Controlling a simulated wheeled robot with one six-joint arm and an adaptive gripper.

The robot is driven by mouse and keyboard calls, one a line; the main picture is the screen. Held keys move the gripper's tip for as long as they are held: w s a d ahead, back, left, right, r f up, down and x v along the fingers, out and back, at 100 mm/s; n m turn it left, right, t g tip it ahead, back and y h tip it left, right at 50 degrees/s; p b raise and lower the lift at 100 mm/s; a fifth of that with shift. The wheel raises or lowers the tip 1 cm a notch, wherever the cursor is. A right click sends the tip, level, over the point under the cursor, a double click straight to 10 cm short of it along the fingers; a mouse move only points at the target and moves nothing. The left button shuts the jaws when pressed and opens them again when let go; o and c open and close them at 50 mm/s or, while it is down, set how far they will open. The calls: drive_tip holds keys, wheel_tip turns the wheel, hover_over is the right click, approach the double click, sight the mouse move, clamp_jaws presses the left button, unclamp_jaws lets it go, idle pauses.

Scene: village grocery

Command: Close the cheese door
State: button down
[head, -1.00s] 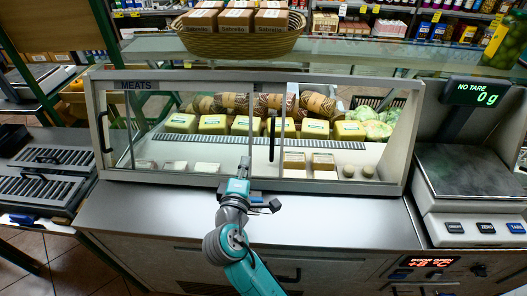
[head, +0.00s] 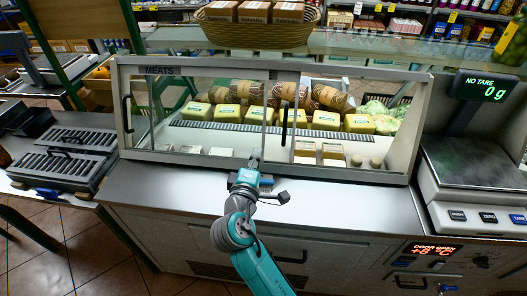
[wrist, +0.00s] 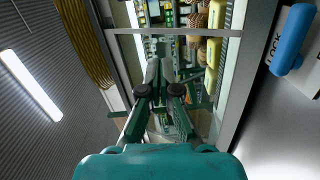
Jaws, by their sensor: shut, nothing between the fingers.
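The glass-fronted display case (head: 220,156) stands on the counter, with "MEATS" on its upper left frame. No cheese label is readable. One black door handle (head: 127,113) is at the left end and another black door handle (head: 284,123) is near the middle, where two upright frame edges show. I cannot tell which pane stands open. A red display (head: 435,250) reads "DOOR OPEN". Yellow cheese packs (head: 326,120) lie inside. My gripper (head: 253,160) is shut and empty at the case's lower front rail, left of and below the middle handle; contact is unclear. Its fingers (wrist: 165,70) also show in the wrist view.
A scale (head: 470,165) stands at the right and a slatted black appliance (head: 65,155) at the left. A basket of boxes (head: 258,32) sits on the glass top. A blue lever (wrist: 292,40) shows in the wrist view.

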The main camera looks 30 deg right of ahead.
drive_tip(key=w+d, duration=0.5)
drive_tip(key=d, duration=0.4)
drive_tip(key=shift+f, duration=0.3)
drive_tip(key=shift+w, duration=0.1)
